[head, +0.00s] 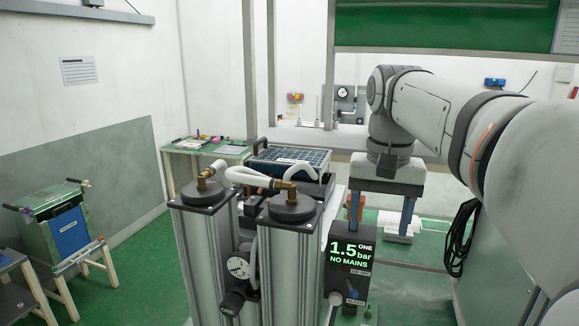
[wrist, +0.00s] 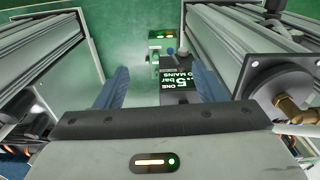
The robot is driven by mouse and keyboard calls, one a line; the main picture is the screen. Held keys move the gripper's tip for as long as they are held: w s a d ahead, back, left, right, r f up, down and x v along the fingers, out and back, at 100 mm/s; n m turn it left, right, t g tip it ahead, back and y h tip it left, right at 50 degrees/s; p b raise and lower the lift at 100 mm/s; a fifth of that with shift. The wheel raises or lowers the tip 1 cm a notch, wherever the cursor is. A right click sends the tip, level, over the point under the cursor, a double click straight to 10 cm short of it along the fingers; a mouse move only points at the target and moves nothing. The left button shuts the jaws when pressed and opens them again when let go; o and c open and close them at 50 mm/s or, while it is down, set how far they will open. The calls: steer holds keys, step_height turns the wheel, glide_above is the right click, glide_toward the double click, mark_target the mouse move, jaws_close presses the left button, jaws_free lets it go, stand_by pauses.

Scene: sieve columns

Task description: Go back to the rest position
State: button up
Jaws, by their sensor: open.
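My gripper (head: 380,226) hangs from my arm, pointing down, right of the two sieve columns. Its two fingers are wide apart, and I see nothing held between them. In the wrist view my gripper (wrist: 160,78) shows blue-grey fingers on both sides of a gap. The black display box (head: 350,262) reads "1.5 bar ONE NO MAINS" and stands below and in front of the gripper. In the wrist view the display box (wrist: 178,84) appears in the gap, lower down; I cannot tell its exact distance from the fingers.
The left column (head: 205,255) and right column (head: 290,262) have black caps, brass fittings and a white hose (head: 255,178). A dial gauge (head: 238,267) is between them. A solar panel (head: 292,155) lies behind. Black cable (head: 461,238) hangs at right.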

steer(key=s+f+n+t+b, duration=0.1)
steer(key=s+f, duration=0.5)
steer(key=f, duration=0.5)
steer(key=s+f+n+t+b, duration=0.2)
steer(key=s+f, duration=0.5)
steer(key=f, duration=0.4)
steer(key=shift+f, duration=0.3)
stand_by(2.1)
steer(key=shift+c, duration=0.2)
